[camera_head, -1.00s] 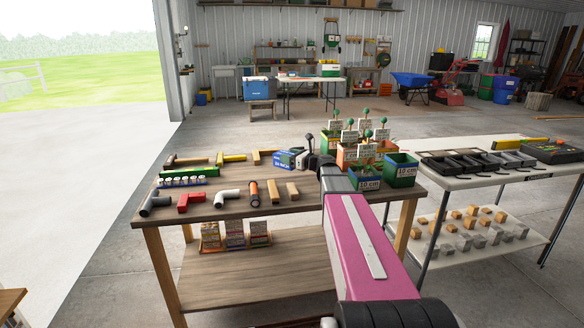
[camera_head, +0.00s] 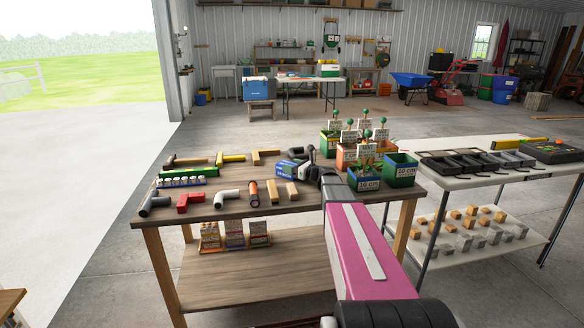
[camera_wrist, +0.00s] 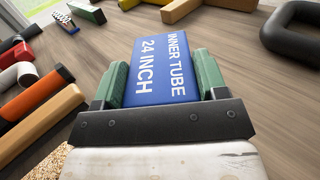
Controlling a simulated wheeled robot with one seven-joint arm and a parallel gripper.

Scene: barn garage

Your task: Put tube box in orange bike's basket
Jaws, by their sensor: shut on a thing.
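The tube box is blue with white lettering, "INNER TUBE 24 INCH", and shows large in the wrist view (camera_wrist: 162,68). My gripper (camera_wrist: 161,72) is shut on it, with a green finger pressed against each side. In the head view the box (camera_head: 291,168) is at my gripper, low over the back right part of the wooden workbench (camera_head: 240,205). I cannot tell whether it touches the top. No orange bike or basket is in view.
A black ring-like piece (camera_wrist: 295,30) lies close by. Planters (camera_head: 400,170) stand right. Another table (camera_head: 460,178) is beyond them.

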